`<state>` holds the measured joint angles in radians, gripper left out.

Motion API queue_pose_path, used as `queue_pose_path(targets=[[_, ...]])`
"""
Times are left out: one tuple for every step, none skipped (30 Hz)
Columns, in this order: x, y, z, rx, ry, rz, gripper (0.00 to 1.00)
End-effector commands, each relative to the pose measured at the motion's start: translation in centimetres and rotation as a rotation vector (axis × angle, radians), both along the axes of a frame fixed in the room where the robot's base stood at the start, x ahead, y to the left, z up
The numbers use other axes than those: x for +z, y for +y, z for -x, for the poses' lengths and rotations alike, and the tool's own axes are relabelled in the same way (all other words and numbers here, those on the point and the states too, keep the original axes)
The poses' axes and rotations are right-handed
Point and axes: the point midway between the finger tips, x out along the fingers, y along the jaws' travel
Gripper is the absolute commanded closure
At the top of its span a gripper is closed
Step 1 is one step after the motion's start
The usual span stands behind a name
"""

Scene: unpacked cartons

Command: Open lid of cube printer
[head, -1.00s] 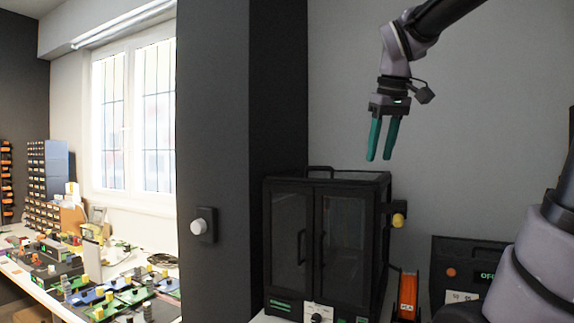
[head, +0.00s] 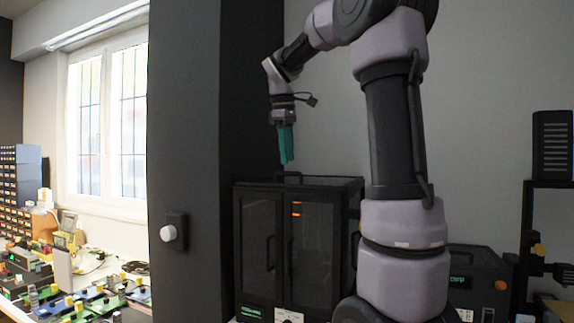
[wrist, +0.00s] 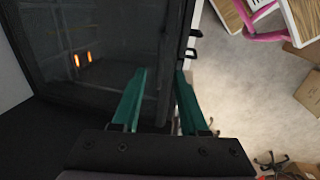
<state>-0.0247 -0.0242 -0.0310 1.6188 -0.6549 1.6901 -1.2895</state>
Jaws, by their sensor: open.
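The cube printer (head: 262,240) is a black box with two glazed front doors in the head view. Its lid (head: 335,182) lies flat and shut on top, with a black lid handle (head: 290,175) at the front edge. My gripper (head: 287,162) points down just above that handle, teal fingers seen nearly edge-on. In the wrist view, the gripper (wrist: 160,73) is open, with its fingers apart on either side of a dark bar at the lid's front edge. Whether they touch it I cannot tell. The dark, see-through lid (wrist: 95,85) fills the left.
A dark pillar with a white knob (head: 169,233) stands left of the printer. A cluttered workbench (head: 75,300) is farther left. A black box (head: 478,280) stands right, behind my arm. The wrist view shows floor (wrist: 240,100) and cartons (wrist: 310,95) beyond the printer's front.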

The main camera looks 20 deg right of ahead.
Motion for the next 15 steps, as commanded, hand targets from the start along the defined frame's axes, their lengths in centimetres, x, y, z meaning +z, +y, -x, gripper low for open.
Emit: queue_pose_path(targets=[[-0.9,-0.1,0.0,-0.001,0.003,-0.002,0.56],[-1.3,-0.2,-0.1,0.0,0.002,-0.001,0.56],[-1.8,-0.2,-0.2,0.0,0.002,-0.001,0.56],[-2.1,-0.3,-0.3,0.0,0.001,0.0,0.56],[-2.3,-0.3,-0.3,-0.001,0.001,0.0,0.56],[-2.6,-0.3,-0.3,-0.001,0.001,-0.001,0.56],[-2.8,-0.4,-0.4,-0.001,0.001,-0.001,0.56],[-2.9,-0.4,-0.4,-0.001,0.0,-0.002,0.56],[-3.1,-0.4,-0.4,-0.001,0.0,-0.002,0.56],[-3.1,-0.4,-0.4,-0.001,0.0,-0.002,0.56],[-3.1,-0.4,-0.4,-0.001,0.0,-0.002,0.56],[-3.2,-0.4,-0.4,-0.002,0.0,-0.002,0.56],[-3.2,-0.4,-0.4,-0.002,0.0,-0.002,0.56],[-3.2,-0.4,-0.4,-0.002,-0.001,-0.001,0.56],[-3.2,-0.4,-0.4,-0.002,-0.001,-0.001,0.56]])
